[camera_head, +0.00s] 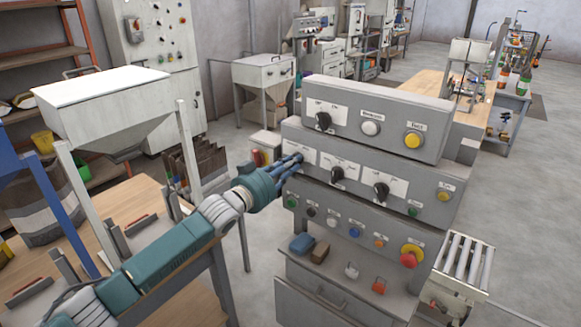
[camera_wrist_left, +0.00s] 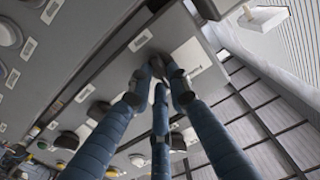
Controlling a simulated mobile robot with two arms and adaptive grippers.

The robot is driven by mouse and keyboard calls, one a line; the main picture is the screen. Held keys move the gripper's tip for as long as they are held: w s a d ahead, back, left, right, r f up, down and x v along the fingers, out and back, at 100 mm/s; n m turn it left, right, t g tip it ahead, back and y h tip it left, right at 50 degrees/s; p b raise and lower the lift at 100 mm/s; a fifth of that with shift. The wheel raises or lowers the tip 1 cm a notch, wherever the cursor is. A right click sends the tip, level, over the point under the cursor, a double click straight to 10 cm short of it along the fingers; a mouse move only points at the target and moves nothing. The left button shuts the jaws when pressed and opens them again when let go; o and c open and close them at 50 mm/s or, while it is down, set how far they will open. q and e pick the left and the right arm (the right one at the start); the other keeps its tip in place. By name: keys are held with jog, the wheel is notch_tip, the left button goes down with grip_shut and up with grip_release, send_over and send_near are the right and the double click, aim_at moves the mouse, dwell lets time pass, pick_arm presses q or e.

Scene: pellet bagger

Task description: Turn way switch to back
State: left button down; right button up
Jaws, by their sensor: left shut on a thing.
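The grey stepped control panel (camera_head: 372,148) stands in the middle of the head view, with dark rotary switches on white label plates. My left gripper (camera_head: 297,158) reaches in from the left and is shut on the leftmost switch of the middle tier. Its blue fingers hide most of that switch in the head view. In the left wrist view, the fingers of my left gripper (camera_wrist_left: 158,85) close around a dark switch knob (camera_wrist_left: 152,52) on the grey panel face. The knob's pointing direction and label are unreadable. My right gripper is not in view.
Two more dark switches (camera_head: 337,173) (camera_head: 381,191) sit to the right on the same tier. Above are another switch (camera_head: 322,121), a white button (camera_head: 371,128) and a yellow button (camera_head: 413,140). A red emergency button (camera_head: 411,256) sticks out below. A roller conveyor (camera_head: 466,262) stands at right.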

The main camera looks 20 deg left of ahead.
pick_arm(q)
jog(key=m, duration=0.4)
jog(key=shift+f, duration=0.2)
jog(key=shift+m, duration=0.3)
jog(key=c, duration=1.6)
grip_release()
jog(key=shift+c, duration=0.2)
jog(key=v, duration=1.2)
